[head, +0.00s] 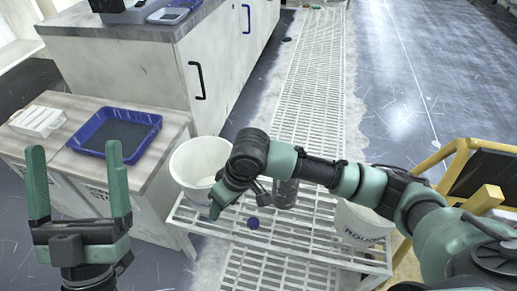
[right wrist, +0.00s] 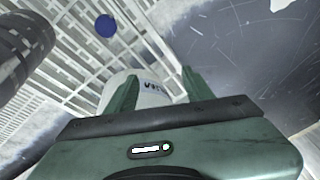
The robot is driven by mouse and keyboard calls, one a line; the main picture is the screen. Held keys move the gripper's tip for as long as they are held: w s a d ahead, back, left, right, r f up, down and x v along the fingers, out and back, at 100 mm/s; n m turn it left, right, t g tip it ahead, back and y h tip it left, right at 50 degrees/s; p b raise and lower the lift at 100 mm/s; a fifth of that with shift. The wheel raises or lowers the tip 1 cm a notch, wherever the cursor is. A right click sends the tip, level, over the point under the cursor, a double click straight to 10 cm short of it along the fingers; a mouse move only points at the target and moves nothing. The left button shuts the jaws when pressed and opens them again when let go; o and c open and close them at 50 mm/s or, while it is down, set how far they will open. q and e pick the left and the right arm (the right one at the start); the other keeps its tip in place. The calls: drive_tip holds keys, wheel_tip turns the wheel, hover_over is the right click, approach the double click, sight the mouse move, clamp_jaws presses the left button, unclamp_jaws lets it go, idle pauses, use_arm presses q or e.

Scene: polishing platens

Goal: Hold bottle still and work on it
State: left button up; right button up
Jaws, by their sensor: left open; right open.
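A dark, see-through bottle (head: 285,192) stands on the white slatted rack (head: 215,228); my right arm crosses in front and hides its upper part. A small blue round piece, perhaps a cap (head: 253,223), is left of the bottle; it also shows in the right wrist view (right wrist: 105,26). My right gripper (right wrist: 160,75) is open, left of the bottle and near a white bucket (head: 193,160). Its fingers show in the right wrist view with a lettered white bucket beyond. My left gripper (head: 76,147) is open, empty and upright, far left of the bottle.
A second white bucket (head: 360,222) with dark lettering stands at the rack's right end, partly behind my right arm. A blue tray (head: 105,150) and a white slotted block (head: 37,121) lie on the left cabinet. Yellow rails (head: 445,160) stand at right.

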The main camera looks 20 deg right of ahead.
drive_tip(key=w+a+r+t+y, duration=0.1)
drive_tip(key=a+r+t+y, duration=0.6)
drive_tip(key=a+r, duration=0.4)
drive_tip(key=d+r+m+t+y, duration=0.1)
drive_tip(key=d+r+t, duration=0.35)
drive_tip(key=r, duration=0.25)
drive_tip(key=d+r+m+t+y, duration=0.1)
drive_tip(key=d+r+t, duration=0.2)
drive_tip(key=r+t, duration=0.3)
drive_tip(key=s+d+r+m+t+h, duration=0.1)
drive_tip(key=s+d+r+t+h, duration=0.3)
drive_tip(key=s+d+r+t, duration=0.3)
drive_tip(key=s+d+r, duration=0.1)
drive_tip(key=d, duration=0.3)
drive_tip(key=shift+s+r+h, duration=0.4)
